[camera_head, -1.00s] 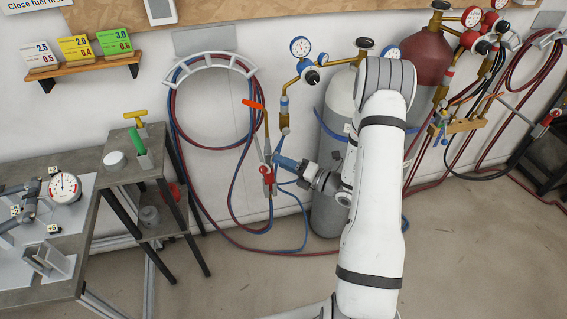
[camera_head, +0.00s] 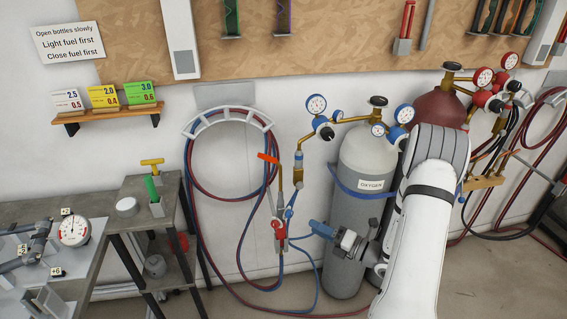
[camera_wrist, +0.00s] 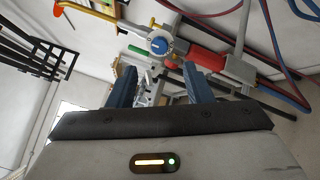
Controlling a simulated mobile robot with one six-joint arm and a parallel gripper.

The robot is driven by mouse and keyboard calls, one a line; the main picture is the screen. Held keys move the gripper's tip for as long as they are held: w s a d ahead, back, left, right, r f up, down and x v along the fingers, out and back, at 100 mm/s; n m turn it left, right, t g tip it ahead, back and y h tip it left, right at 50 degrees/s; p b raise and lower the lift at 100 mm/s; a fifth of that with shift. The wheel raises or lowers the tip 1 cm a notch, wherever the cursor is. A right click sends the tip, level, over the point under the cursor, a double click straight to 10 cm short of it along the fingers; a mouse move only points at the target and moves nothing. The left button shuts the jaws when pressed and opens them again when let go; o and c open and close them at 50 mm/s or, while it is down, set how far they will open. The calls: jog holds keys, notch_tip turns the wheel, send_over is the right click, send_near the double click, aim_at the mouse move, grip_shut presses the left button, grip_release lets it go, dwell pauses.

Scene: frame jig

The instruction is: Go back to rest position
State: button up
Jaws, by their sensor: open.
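My gripper (camera_head: 322,230) is to the right of the hanging torch (camera_head: 279,228), with a small gap between them in the head view. In the wrist view my gripper (camera_wrist: 160,88) shows two blue fingers spread apart with nothing held between them. Beyond the fingertips the torch's blue knob (camera_wrist: 159,46) and red valve handle (camera_wrist: 207,58) are in view. My white arm reaches in from the lower right of the head view, in front of the gas bottles.
A grey oxygen bottle (camera_head: 361,213) stands close behind my gripper, and a dark red bottle (camera_head: 440,105) stands to its right. Hoses (camera_head: 192,165) hang on a wall hook. A small side table (camera_head: 130,190) and a workbench (camera_head: 72,285) are at left.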

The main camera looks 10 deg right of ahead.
jog(key=s+a+r+n+g+h, duration=0.1)
jog(key=s+a+r+n+g, duration=1.1)
jog(key=n, duration=0.8)
jog(key=s+d+r+n+h, duration=0.1)
jog(key=s+r+n+h, duration=0.1)
jog(key=n, duration=0.4)
jog(key=s+d+r+n+t+h, duration=0.1)
jog(key=s+d+r+n+h, duration=0.1)
jog(key=s+n+h, duration=0.2)
jog(key=s+d+r+n+t+h, duration=0.1)
jog(key=s+r+n+h, duration=0.1)
jog(key=n+h, duration=0.4)
jog(key=s+n, duration=0.1)
jog(key=n, duration=0.2)
jog(key=shift+s+d+r, duration=0.2)
jog(key=shift+d+r, duration=0.2)
